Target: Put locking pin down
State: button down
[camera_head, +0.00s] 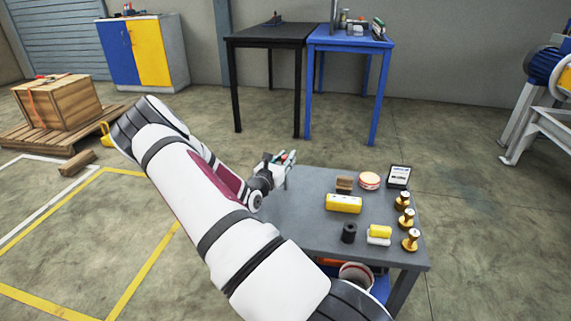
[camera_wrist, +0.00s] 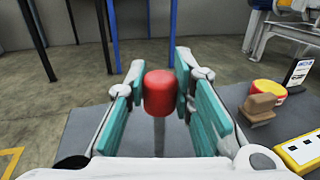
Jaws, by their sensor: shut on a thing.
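The locking pin (camera_wrist: 160,93) has a red rounded head and a thin grey shaft below it. In the wrist view it stands upright between the teal pads of my gripper (camera_wrist: 158,105), which is shut on it. In the head view my gripper (camera_head: 284,168) is over the left back part of the small grey table (camera_head: 290,215). Only a small bit of red shows at its fingers there. The lower end of the shaft is hidden in the wrist view, and I cannot tell whether it touches the table.
Right of my gripper, the table holds a brown block (camera_head: 344,183), a red-rimmed round tin (camera_head: 369,180), a dark-framed card (camera_head: 398,176), a yellow box (camera_head: 343,203), a black cylinder (camera_head: 349,233) and several brass knobs (camera_head: 406,217). The table's left part looks clear.

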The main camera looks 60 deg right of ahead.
jog(key=shift+f, duration=0.15)
jog(key=shift+f, duration=0.15)
jog(key=c, duration=1.4)
grip_release()
